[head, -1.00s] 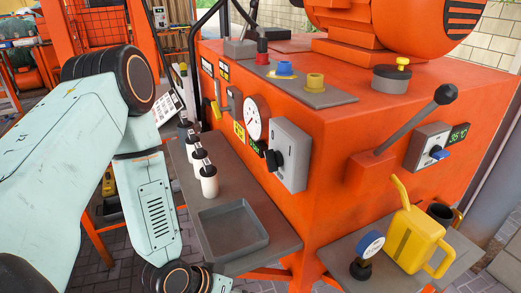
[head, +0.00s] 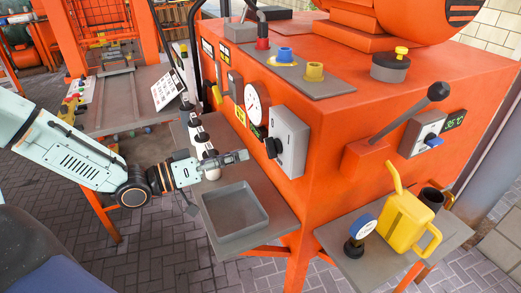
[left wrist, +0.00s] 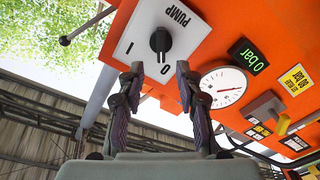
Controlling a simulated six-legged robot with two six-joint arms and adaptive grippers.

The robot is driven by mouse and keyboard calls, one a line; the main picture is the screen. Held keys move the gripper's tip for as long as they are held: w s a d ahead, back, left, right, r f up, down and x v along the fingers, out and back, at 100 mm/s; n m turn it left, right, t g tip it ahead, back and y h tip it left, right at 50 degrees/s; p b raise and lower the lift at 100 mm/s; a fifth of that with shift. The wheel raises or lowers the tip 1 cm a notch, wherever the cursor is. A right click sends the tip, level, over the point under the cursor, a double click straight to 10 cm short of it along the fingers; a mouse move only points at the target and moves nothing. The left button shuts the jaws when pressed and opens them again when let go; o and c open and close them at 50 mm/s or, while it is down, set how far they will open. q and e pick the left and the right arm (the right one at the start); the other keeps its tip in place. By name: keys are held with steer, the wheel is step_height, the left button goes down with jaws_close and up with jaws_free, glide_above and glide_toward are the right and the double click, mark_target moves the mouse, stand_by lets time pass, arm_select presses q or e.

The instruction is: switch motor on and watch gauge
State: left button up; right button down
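The grey switch box (head: 289,140) with a black rotary knob (head: 272,148) is on the orange machine's front. In the left wrist view its plate reads PUMP, and the knob (left wrist: 160,41) has a 0 beside it. The white round gauge (head: 257,107) is left of the box. The gauge also shows in the left wrist view (left wrist: 223,87), beside a green display (left wrist: 248,55) reading 0 bar. My left gripper (head: 244,156) is just left of the knob, apart from it. In the left wrist view its fingers (left wrist: 157,82) are spread with nothing between them. My right gripper is out of view.
A grey shelf with an empty tray (head: 233,237) and white bottles (head: 201,137) is below the left gripper.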

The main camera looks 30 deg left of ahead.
mark_target(267, 149)
arm_select(q)
steer(key=b+x, duration=0.2)
steer(key=x, duration=0.2)
steer(key=shift+d+f+b, duration=0.1)
steer(key=shift+f+b, duration=0.1)
steer(key=shift+b, duration=0.1)
steer(key=shift+b+x, duration=0.45)
steer(key=shift+x, duration=0.85)
steer(key=shift+w+r, duration=0.1)
steer(key=shift+r, duration=0.05)
steer(key=shift+c, duration=0.3)
jaws_close()
